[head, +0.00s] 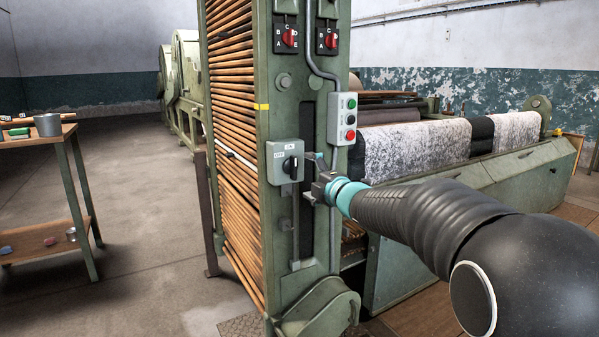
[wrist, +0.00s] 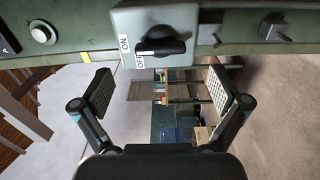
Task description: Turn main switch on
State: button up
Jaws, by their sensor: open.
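The main switch is a light grey box (head: 281,162) with a black knob (head: 291,168), on the front of the green machine post. Its labels read ON at the top and OFF at the left. The knob stands upright in the head view. In the wrist view, the knob (wrist: 165,47) lies sideways with its white mark toward the ON side. My gripper (head: 312,178) is open and empty, just right of the switch in the head view. In the wrist view, the knob is above the gap between my fingers (wrist: 162,85), apart from both.
A push-button box (head: 343,119) and a conduit are on the post above my gripper. Two red selector knobs (head: 289,38) are higher up. Wooden slats (head: 235,130) line the post's left side. A table (head: 72,135) stands at the left, with open floor between.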

jog(key=shift+v, duration=2.25)
jog(key=s+d+f+m+g+h, duration=0.2)
jog(key=d+f+m+h, duration=0.6)
jog(key=d+f+m, duration=0.25)
jog(key=s+d+f+m+g+h, duration=0.35)
jog(key=s+f+m, duration=0.2)
jog(key=s, duration=0.25)
jog(key=s+d+m+g, duration=0.1)
jog(key=s+m, duration=0.3)
jog(key=s, duration=1.1)
jog(key=s+d+f+m+g+y, duration=0.1)
jog(key=s+m+g, duration=0.2)
jog(key=s, duration=1.2)
jog(key=shift+s+d+f+m, duration=0.15)
jog(key=shift+s+f+m, duration=0.25)
jog(key=shift+m, duration=0.4)
